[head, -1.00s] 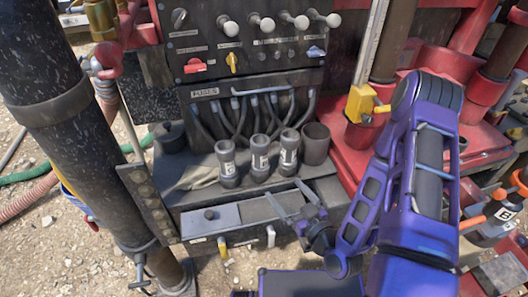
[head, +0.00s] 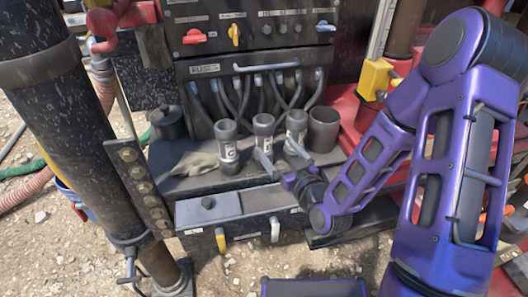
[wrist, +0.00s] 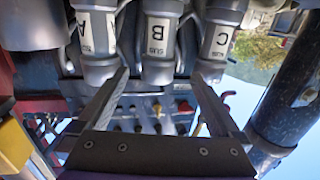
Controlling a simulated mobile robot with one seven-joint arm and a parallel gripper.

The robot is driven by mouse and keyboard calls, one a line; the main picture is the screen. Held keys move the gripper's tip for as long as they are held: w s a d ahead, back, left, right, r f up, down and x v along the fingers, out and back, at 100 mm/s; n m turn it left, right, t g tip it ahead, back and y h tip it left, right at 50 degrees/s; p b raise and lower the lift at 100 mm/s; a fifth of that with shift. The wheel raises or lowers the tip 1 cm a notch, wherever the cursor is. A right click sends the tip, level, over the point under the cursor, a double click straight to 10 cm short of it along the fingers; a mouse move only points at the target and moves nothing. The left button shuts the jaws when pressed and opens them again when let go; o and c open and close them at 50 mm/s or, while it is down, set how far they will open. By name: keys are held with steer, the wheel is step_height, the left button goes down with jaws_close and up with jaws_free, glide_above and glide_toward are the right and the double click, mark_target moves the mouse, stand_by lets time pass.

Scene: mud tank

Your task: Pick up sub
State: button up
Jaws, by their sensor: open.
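Three dark grey cylindrical subs with pale labels stand upright in a row on the ledge in the head view: left sub (head: 226,143), middle sub (head: 263,130), right sub (head: 297,122). In the wrist view, which looks upside down, they read A (wrist: 98,38), B (wrist: 158,38) and C (wrist: 216,42). My gripper (head: 281,153) is open and empty in front of the middle and right subs. In the wrist view its fingertips (wrist: 160,75) lie either side of sub B's end, and I cannot tell whether they touch it. The fingers partly hide the subs in the head view.
A wide open dark cup (head: 323,130) stands right of the subs. A crumpled cloth (head: 195,163) and a round dark pot (head: 168,122) are at left. Hoses hang from the fuse panel (head: 245,68) behind. A thick post (head: 60,110) stands left.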

mark_target(264, 130)
steer(key=x, duration=0.3)
steer(key=shift+w, duration=0.1)
steer(key=shift+x, duration=3.1)
steer(key=shift+f, duration=0.1)
steer(key=shift+c, duration=0.2)
jaws_close()
